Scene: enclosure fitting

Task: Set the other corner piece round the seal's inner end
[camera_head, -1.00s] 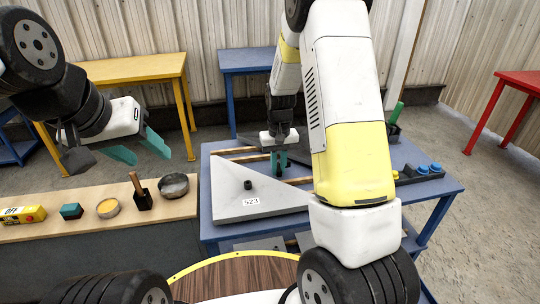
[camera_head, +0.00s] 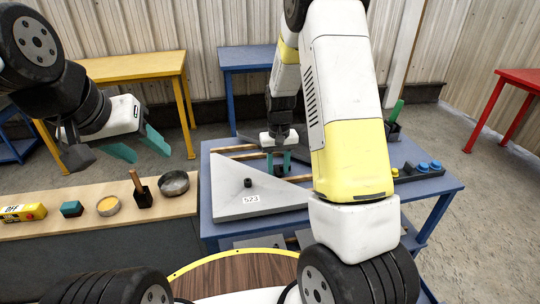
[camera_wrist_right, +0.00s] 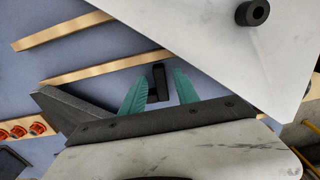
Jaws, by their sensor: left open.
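My right gripper (camera_head: 278,170) is low over the blue table behind the grey triangular plate (camera_head: 235,201). In the right wrist view its teal fingers (camera_wrist_right: 160,78) are spread, with a small black piece (camera_wrist_right: 158,72) standing between them. Gaps show on both sides of that piece, which looks like the corner piece. The plate's edge (camera_wrist_right: 190,60) lies close by on the right. I cannot make out the seal or whether the piece goes round its end. My left gripper (camera_head: 140,152) is open and empty above the wooden bench at left.
Wooden strips (camera_wrist_right: 105,68) lie on the blue table (camera_head: 437,182). The plate carries a black knob (camera_head: 248,183). A dark block with blue caps (camera_head: 430,167) and a green-handled tool (camera_head: 398,109) stand at right. The wooden bench (camera_head: 100,224) holds several small items.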

